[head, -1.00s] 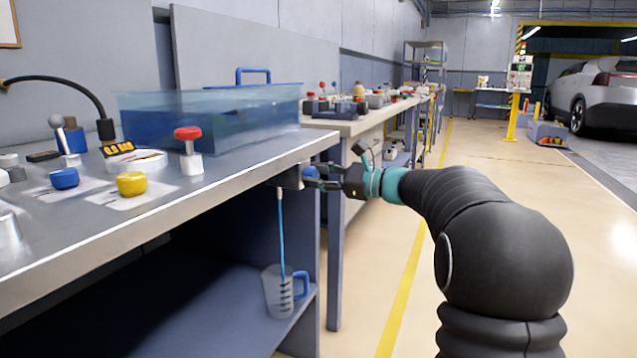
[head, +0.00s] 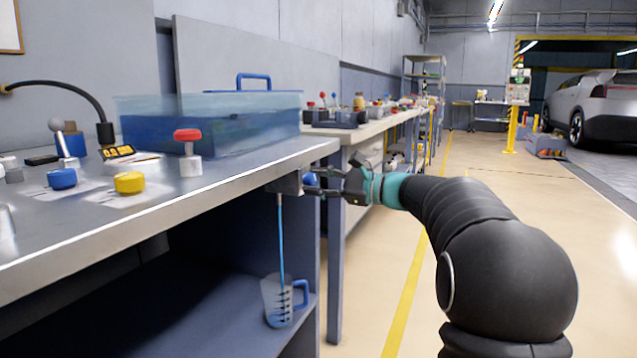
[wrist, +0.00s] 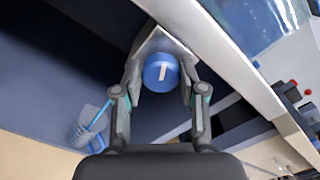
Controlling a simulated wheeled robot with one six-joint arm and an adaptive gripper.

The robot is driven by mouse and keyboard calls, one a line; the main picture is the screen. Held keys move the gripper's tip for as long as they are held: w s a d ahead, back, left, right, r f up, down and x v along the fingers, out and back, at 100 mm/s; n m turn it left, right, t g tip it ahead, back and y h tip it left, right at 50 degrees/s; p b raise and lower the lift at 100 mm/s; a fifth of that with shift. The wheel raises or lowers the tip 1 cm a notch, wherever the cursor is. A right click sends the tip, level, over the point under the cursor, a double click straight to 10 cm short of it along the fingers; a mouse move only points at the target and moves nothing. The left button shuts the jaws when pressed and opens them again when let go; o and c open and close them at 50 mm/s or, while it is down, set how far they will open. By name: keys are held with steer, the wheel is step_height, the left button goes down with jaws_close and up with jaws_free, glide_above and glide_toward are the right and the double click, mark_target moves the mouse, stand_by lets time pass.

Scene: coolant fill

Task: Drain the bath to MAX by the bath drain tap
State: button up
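The clear bath (head: 215,125) stands on the metal bench with blue liquid in it, its surface below the rim. Part of the bath shows in the wrist view (wrist: 250,25); I cannot read a MAX mark. The drain tap is a grey block (head: 290,183) under the bench edge with a round blue knob (wrist: 161,72) bearing a white bar. A thin blue stream (head: 281,235) runs from it into a clear jug (head: 277,302) with a blue handle. My gripper (wrist: 161,80) has one finger on each side of the knob, seemingly with narrow gaps; contact is unclear.
The bench (head: 150,205) carries a red-topped knob (head: 187,138), a yellow knob (head: 130,182), a blue knob (head: 62,179) and a small display (head: 118,152). The jug stands on a lower shelf (head: 200,315). Open floor (head: 480,175) lies to the right.

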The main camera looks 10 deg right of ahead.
steer(key=shift+o, duration=1.4)
steer(key=shift+d, duration=0.1)
steer(key=v, duration=1.2)
